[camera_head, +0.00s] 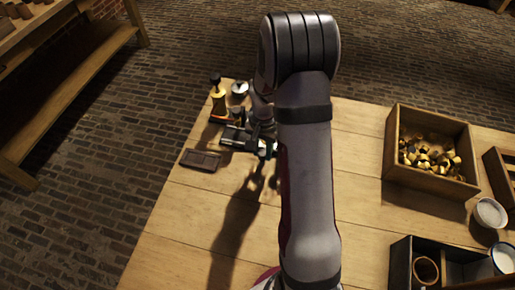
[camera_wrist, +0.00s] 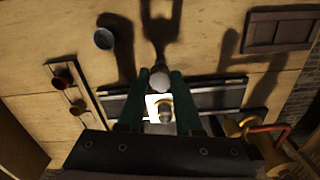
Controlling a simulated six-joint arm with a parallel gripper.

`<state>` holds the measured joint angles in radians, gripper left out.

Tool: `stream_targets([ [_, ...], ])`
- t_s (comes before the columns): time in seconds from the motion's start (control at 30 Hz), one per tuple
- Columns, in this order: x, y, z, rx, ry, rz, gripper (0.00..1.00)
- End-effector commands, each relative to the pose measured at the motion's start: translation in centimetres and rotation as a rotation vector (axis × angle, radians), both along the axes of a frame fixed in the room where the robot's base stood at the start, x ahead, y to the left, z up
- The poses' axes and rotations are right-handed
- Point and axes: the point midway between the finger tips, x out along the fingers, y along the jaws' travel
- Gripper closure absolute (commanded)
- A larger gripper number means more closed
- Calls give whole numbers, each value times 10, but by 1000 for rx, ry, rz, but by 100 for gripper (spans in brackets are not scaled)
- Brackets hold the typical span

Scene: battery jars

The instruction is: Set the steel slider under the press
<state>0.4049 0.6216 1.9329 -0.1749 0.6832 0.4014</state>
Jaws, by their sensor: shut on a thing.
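My gripper (camera_wrist: 160,78) points down with its two green fingers closed on a small steel slider (camera_wrist: 155,108), which shows bright between them with a round knob-like part. The slider lies at a dark rail track (camera_wrist: 222,90) that runs across the wrist view. The track also shows in the head view (camera_head: 232,139), at the left side of the table. A brass-coloured device with a red handle (camera_wrist: 262,135), perhaps the press, stands at the track's right end in the wrist view. In the head view my arm hides most of the gripper and the slider.
A dark flat panelled tray (camera_head: 200,160) lies in front of the track. A yellow bottle-like thing (camera_head: 218,100) and a metal jar (camera_head: 239,89) stand behind it. A wooden box of brass pieces (camera_head: 433,185) and a dark box with cups (camera_head: 400,266) are at right. The front left table is clear.

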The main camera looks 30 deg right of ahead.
Motion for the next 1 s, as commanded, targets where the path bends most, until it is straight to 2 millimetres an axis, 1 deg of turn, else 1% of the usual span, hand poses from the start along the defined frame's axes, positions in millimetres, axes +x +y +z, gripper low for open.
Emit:
stream_targets([
  [0.03, -8, -9, 1, -1, -2, -6, 100],
  [0.1, -20, -21, 1, -2, -2, -6, 100],
  [0.2, -34, -36, 1, -2, -2, -4, 100],
  [0.3, -44, -46, 1, -4, -4, -3, 100],
  [0.4, -48, -50, 1, -4, -4, 1, 100],
  [0.67, -50, -52, 1, -5, -1, 1, 100],
  [0.7, -50, -52, 1, -5, -1, 1, 61],
  [0.83, -50, -51, 1, -4, -1, 1, 37],
  [0.87, -50, -51, 1, -4, -1, 1, 36],
  [1.0, -50, -50, 1, -2, -2, 1, 36],
])
